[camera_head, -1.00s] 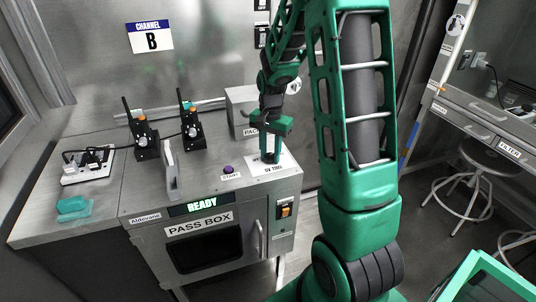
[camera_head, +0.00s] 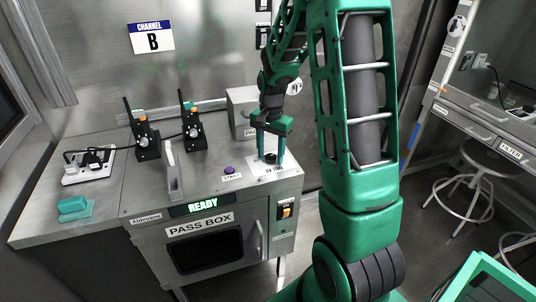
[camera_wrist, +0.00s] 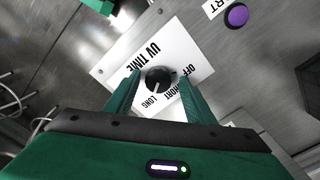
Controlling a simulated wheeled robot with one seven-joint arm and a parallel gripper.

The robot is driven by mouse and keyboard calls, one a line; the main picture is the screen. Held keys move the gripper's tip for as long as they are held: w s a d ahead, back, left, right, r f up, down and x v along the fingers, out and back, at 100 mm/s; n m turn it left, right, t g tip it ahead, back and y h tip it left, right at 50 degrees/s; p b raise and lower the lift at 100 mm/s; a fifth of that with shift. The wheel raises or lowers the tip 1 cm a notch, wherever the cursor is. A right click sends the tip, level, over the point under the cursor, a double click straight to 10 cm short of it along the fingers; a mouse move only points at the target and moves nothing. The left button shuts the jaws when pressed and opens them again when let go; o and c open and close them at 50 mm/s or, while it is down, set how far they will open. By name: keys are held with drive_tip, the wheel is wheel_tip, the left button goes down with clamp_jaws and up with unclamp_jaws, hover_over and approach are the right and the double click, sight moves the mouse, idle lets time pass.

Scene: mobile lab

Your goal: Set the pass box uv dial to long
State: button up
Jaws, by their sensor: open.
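The UV time dial is a black round knob (camera_wrist: 158,79) on a white label plate (camera_wrist: 112,70) marked OFF, SHORT and LONG. In the wrist view its pale pointer line appears to point toward the LONG mark. My gripper (camera_wrist: 159,80) is open, with one finger on each side of the knob and a visible gap to it on both sides. In the head view my gripper (camera_head: 269,157) points down over the dial at the right end of the pass box (camera_head: 150,203) top. The knob shows small and dark between the fingers there.
A purple START button (camera_head: 229,170) sits left of the dial. A grey box (camera_head: 240,104) stands behind it. Two black radios (camera_head: 146,139) (camera_head: 192,131), a power strip (camera_head: 88,166) and a teal block (camera_head: 74,207) are farther left. The pass box display (camera_head: 200,205) reads READY.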

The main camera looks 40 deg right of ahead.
sight(270, 155)
wheel_tip(270, 155, up, 11)
drive_tip(key=shift+f, duration=0.15)
drive_tip(key=shift+w, duration=0.1)
idle(0.6)
drive_tip(key=s+a+n, duration=0.1)
drive_tip(key=s+n, duration=0.2)
drive_tip(key=s, duration=1.1)
drive_tip(key=s+a+r+n, duration=0.1)
drive_tip(key=s+a+n, duration=0.1)
drive_tip(key=s, duration=1.3)
drive_tip(key=shift+a+r+n, duration=0.2)
drive_tip(key=shift+r+n, duration=0.05)
drive_tip(key=shift+n, duration=0.65)
drive_tip(key=shift+w+f, duration=0.25)
drive_tip(key=shift+w, duration=0.4)
